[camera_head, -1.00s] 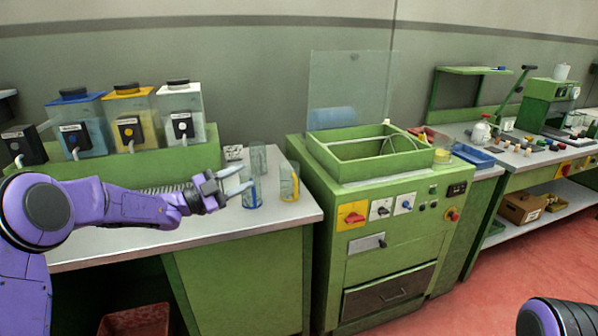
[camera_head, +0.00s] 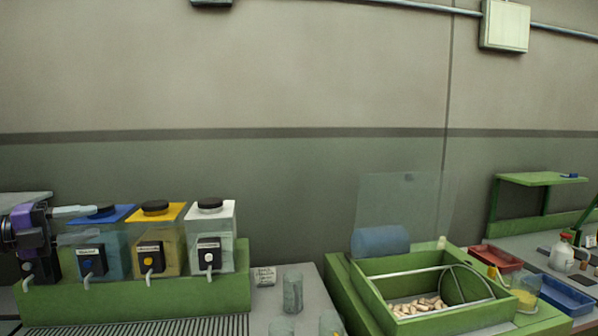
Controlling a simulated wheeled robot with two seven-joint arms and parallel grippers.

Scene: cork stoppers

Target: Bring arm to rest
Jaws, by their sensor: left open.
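My left gripper (camera_head: 75,212) is at the far left edge of the head view, raised in front of the liquid dispensers. Its purple and dark wrist shows at the edge, and pale fingers point right, partly overlapping in view. It is open, and nothing shows between the fingers. It appears in front of the blue-lidded dispenser (camera_head: 112,240); whether it touches it I cannot tell. The rest of my left arm is out of view. My right gripper is not in view.
A yellow-lidded dispenser (camera_head: 160,240) and a white-lidded one (camera_head: 218,235) stand on a green stand (camera_head: 215,298). Glass cups (camera_head: 292,292) stand beside them. A green machine box (camera_head: 377,272) holds cork stoppers (camera_head: 420,305). A red tray (camera_head: 492,256) and blue tray (camera_head: 565,295) are at right.

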